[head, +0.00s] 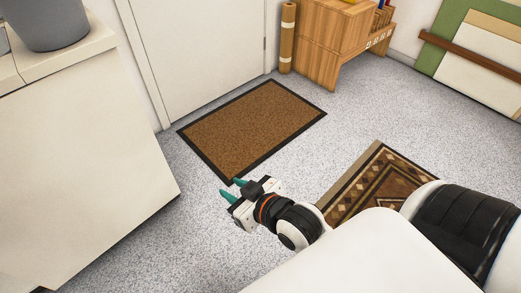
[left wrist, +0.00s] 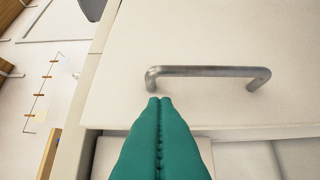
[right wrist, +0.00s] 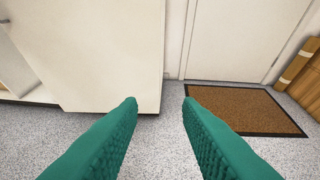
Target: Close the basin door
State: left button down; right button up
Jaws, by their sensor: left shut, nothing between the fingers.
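The basin door appears as a plain white panel in the right wrist view (right wrist: 105,55). It seems to stand open, with a pale cabinet interior at its left. The left wrist view shows a white panel (left wrist: 210,45) with a grey metal bar handle (left wrist: 210,71). My left gripper (left wrist: 159,100) is shut and empty, its tips just below the handle's left end; contact cannot be told. It is not seen in the head view. My right gripper (head: 233,188) is open and empty above the floor, right of the white cabinet front (head: 85,165).
A grey bucket (head: 50,22) stands on the white top. A brown doormat (head: 252,125) lies before a white room door (head: 195,45). A patterned rug (head: 378,185) lies at right. A wooden shelf unit (head: 330,40) stands behind. Speckled floor between them is clear.

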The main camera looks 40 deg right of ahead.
pick_arm(q)
jog(key=shift+w+a, duration=0.15)
jog(key=shift+w, duration=0.35)
pick_arm(e)
jog(key=shift+w+a+r+t, duration=0.15)
jog(key=shift+w+r+t, duration=0.15)
jog(key=shift+w+r, duration=0.1)
pick_arm(q)
jog(key=shift+s, duration=0.1)
pick_arm(e)
jog(key=shift+s, duration=0.1)
